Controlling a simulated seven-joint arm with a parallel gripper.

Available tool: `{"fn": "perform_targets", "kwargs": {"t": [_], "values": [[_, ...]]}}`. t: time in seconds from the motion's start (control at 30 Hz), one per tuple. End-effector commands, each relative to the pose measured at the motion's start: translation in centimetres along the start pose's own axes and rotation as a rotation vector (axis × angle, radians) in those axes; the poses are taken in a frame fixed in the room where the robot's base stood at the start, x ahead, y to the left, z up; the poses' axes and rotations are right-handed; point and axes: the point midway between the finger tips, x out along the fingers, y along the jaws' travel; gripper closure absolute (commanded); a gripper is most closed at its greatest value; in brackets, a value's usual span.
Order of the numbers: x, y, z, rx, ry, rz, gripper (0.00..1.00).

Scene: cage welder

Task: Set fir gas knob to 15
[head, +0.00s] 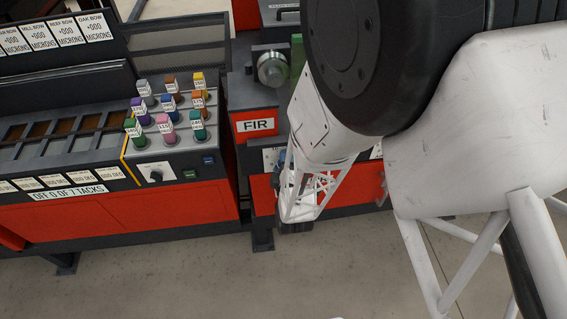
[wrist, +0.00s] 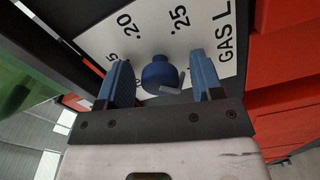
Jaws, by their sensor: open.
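The gas knob (wrist: 160,74) is a round blue knob on a white dial plate (wrist: 215,25) in the wrist view. The plate carries the marks 20 and 25 and part of a word reading "GAS L". A pale strip shows at the knob's lower edge. The mark 15 cannot be made out. My gripper (wrist: 158,64) is open, with one blue finger on each side of the knob. Gaps show between both fingers and the knob. In the head view, the FIR label (head: 256,125) sits on the red machine, and my arm hides most of the panel below it.
Left of the FIR machine stands a console with several coloured knobs (head: 166,121) and a black dial (head: 155,175). A green part (wrist: 25,75) lies at the left in the wrist view, and red panels (wrist: 285,55) at the right. Open floor (head: 180,275) lies in front.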

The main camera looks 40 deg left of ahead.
Motion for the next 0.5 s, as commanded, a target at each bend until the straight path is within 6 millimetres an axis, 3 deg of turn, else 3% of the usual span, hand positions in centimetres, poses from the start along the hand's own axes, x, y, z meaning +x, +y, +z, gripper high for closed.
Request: {"fn": "perform_targets", "kwargs": {"t": [0.23,0.5], "values": [[0.00,0.00,0.00,0.000,0.000,0.000,0.41],[0.00,0.00,0.00,0.000,0.000,0.000,0.82]]}}
